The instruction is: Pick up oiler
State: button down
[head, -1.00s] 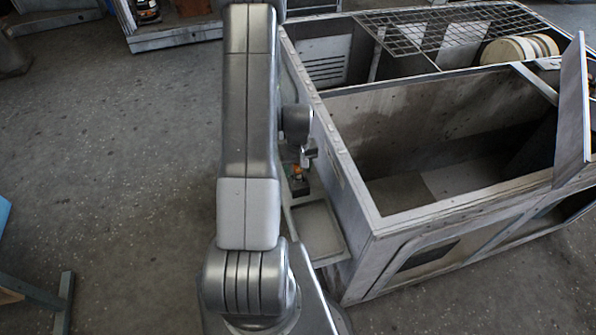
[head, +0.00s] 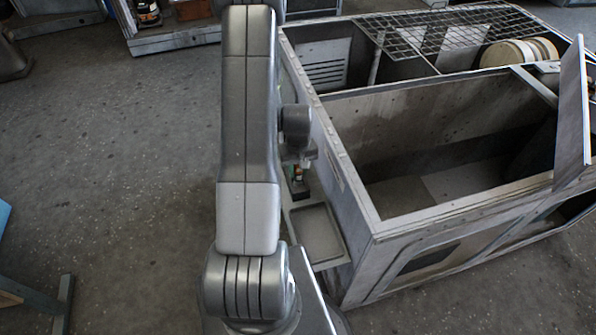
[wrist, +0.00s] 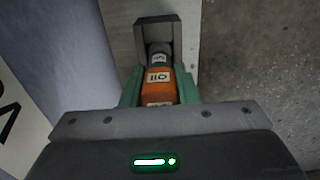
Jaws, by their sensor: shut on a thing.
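The oiler (wrist: 159,78) is an orange bottle with a white label reading OIL and a dark grey top, seen in the wrist view. My gripper (wrist: 158,88) has its two green fingers on both sides of the orange body and is shut on it. The oiler's top end lies within a grey U-shaped holder (wrist: 143,45); whether it touches the holder I cannot tell. In the head view my gripper (head: 299,176) is small, beside the housing's left wall above a narrow ledge, and the oiler is mostly hidden there.
The open metal blower housing (head: 362,205) stands right of my arm, with a raised panel (head: 572,115) and a wire grate (head: 450,35). A shallow tray (head: 316,232) sits on the ledge in front of my gripper. The floor (head: 130,150) at left is open.

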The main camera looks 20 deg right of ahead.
notch_tip(320, 180, up, 9)
dwell(0.5)
